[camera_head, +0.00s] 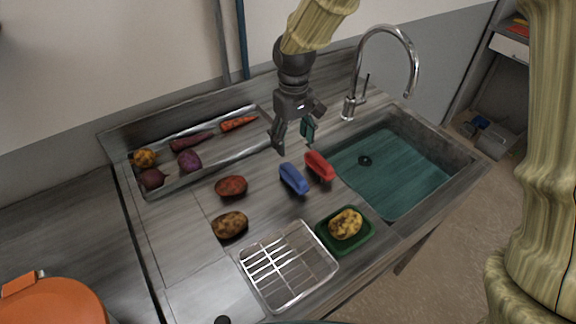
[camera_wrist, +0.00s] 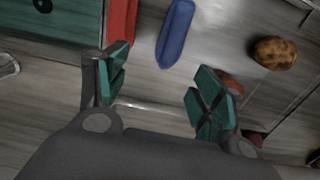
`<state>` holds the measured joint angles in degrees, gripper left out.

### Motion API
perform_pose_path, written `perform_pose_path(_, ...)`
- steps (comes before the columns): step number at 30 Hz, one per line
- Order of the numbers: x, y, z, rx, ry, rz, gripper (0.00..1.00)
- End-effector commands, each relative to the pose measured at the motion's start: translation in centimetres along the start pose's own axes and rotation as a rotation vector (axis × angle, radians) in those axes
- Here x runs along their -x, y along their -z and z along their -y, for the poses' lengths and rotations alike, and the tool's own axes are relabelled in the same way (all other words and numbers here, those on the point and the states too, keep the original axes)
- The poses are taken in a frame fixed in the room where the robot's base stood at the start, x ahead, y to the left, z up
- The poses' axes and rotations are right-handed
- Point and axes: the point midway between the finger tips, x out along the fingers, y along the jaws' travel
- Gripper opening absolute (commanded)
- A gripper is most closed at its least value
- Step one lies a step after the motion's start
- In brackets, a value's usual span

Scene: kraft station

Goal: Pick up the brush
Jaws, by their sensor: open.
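Two brush-like objects lie side by side on the metal counter, left of the sink: a blue brush (camera_head: 293,179) and a red brush (camera_head: 319,166). In the wrist view the blue brush (camera_wrist: 176,33) lies beyond the gap between my fingers, and the red brush (camera_wrist: 121,22) lies beyond the left finger, partly cut off by the frame. My gripper (camera_head: 294,142) is open and empty. It hangs above the counter, behind the two brushes in the head view, apart from both. Their undersides are hidden.
The sink (camera_head: 390,172) with a tall faucet (camera_head: 384,32) is on the right. A wire rack (camera_head: 288,266) and a green tray (camera_head: 331,243) with a potato stand in front. Loose vegetables (camera_head: 230,186) lie left, and a vegetable trough (camera_head: 217,159) runs along the back.

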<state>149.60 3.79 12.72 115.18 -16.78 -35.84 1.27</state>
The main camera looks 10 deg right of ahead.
Motion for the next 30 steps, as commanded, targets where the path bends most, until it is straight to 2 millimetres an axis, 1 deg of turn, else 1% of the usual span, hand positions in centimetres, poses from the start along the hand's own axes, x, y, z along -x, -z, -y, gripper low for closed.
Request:
perform_pose_path(3,-0.8,-1.1,0.4,0.000,-0.003,-0.006,0.67)
perform_pose_path(7,-2.4,-1.4,0.6,0.002,-0.005,-0.009,0.67)
perform_pose_path(10,-3.7,-1.0,0.4,0.001,-0.004,-0.007,0.67)
perform_pose_path(12,-4.5,-0.3,0.1,0.000,-0.001,0.000,0.67)
perform_pose_path(17,-5.9,1.1,-0.3,0.001,0.004,0.014,0.67)
perform_pose_path(20,-6.9,1.0,-0.2,0.002,0.006,0.018,0.67)
perform_pose_path(25,-8.6,-0.1,0.3,0.001,0.005,0.016,0.67)
perform_pose_path(30,-10.1,-0.1,0.3,0.001,0.004,0.013,0.67)
